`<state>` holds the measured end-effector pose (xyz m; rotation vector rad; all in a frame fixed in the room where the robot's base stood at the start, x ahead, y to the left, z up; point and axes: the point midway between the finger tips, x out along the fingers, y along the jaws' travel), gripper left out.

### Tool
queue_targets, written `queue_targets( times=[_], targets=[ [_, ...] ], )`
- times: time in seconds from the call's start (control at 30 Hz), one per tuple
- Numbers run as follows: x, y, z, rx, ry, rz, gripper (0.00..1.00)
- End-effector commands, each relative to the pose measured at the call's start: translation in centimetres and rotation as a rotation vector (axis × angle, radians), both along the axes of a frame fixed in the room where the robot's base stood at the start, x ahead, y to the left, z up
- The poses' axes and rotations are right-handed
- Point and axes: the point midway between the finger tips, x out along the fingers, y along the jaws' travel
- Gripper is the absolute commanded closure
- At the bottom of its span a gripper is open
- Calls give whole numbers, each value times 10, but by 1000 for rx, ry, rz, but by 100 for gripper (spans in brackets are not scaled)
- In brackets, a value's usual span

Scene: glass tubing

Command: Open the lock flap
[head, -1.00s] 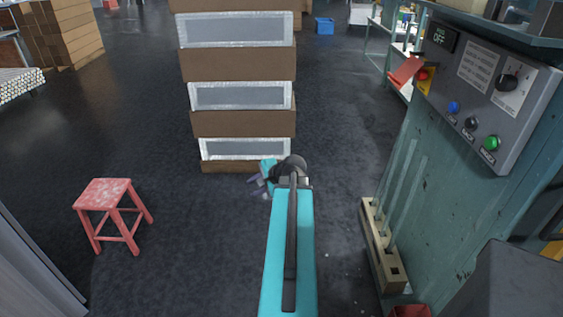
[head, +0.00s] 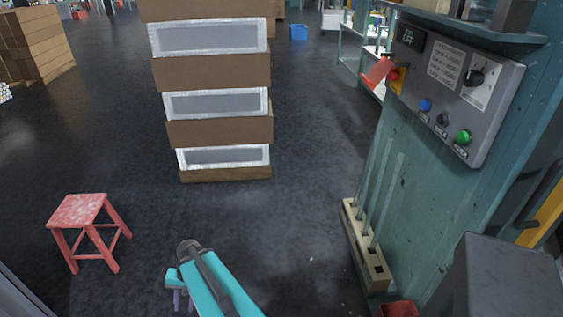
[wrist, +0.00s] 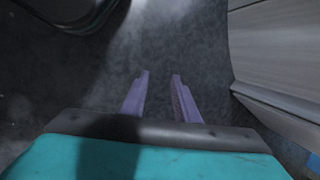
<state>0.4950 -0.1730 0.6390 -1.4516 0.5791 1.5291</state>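The flap is not in the wrist view.
The panel has blue (head: 425,105), black and green (head: 463,137) buttons and a black knob (head: 474,78). A wooden rack with glass rods (head: 365,252) stands beside the machine. A red stool (head: 82,223) is at left, stacked boxes (head: 218,133) behind. Floor between is clear.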

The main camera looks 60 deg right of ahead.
Motion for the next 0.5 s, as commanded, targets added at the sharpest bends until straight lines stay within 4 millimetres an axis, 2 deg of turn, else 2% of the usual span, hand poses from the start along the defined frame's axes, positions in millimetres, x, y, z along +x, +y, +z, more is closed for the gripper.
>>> queue_targets(
  times=[0.03, 0.2, 0.5],
  targets=[
    [-7, 17, -11, -2, 24, 59, 72],
    [-35, 63, -42, -17, 95, 252, 72],
    [-97, 126, -87, -41, 220, 601, 72]
  ],
)
